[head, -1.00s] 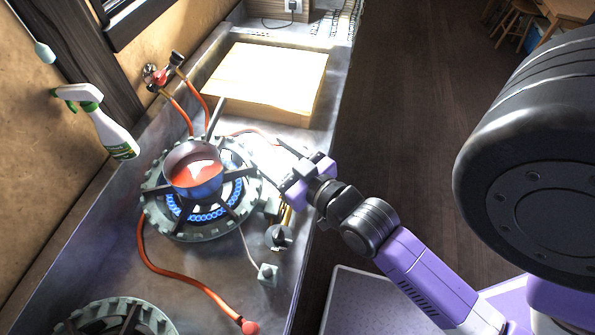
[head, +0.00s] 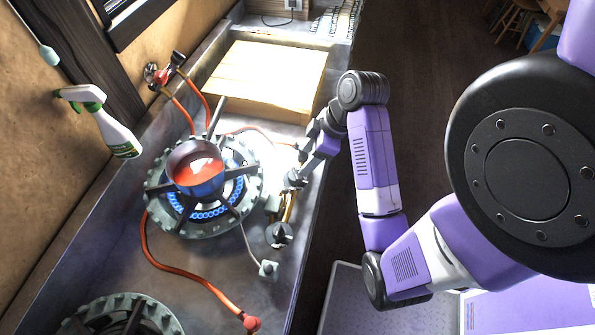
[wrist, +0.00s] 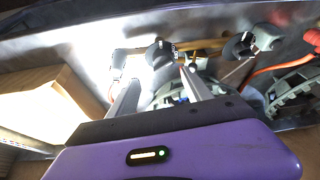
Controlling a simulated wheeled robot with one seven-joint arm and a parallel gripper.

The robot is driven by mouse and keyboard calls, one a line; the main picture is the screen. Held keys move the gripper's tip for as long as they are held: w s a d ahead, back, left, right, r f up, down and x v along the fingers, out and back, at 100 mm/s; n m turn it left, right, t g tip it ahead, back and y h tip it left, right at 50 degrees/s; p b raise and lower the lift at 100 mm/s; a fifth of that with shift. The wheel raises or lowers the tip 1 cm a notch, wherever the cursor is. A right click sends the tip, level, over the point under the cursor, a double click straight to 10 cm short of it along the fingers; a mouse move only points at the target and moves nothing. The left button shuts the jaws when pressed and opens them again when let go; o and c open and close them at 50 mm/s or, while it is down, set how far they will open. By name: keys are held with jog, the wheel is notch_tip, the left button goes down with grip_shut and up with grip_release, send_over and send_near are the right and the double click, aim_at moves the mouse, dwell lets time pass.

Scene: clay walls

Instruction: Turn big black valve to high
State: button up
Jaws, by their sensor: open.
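A black valve knob (head: 280,234) sits on the brass pipe at the counter's front edge, right of the lit burner (head: 190,222). My gripper (head: 296,178) is above the same edge, farther from the camera than this knob and apart from it. In the wrist view my open gripper (wrist: 155,76) has its two fingers spread and empty. A black knob (wrist: 160,52) lies just beyond the fingertips, roughly between them in the picture. A second black knob (wrist: 238,46) is farther right. I cannot tell which is the bigger valve. The far knob is hidden by my gripper in the head view.
A pot (head: 196,168) with red contents stands on the lit burner. A wooden block (head: 262,80) lies at the back of the counter. An orange hose (head: 190,276) runs along the counter. A spray bottle (head: 104,122) is at the left wall.

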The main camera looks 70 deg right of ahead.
aim_at(297, 173)
jog(key=shift+s+a+b+x, duration=0.1)
jog(key=shift+b+x, duration=0.15)
jog(key=shift+x, duration=1.7)
jog(key=shift+s+a+b+x, duration=0.15)
jog(key=shift+b+x, duration=0.05)
jog(key=shift+x, duration=1.8)
grip_shut()
jog(key=shift+n, duration=0.3)
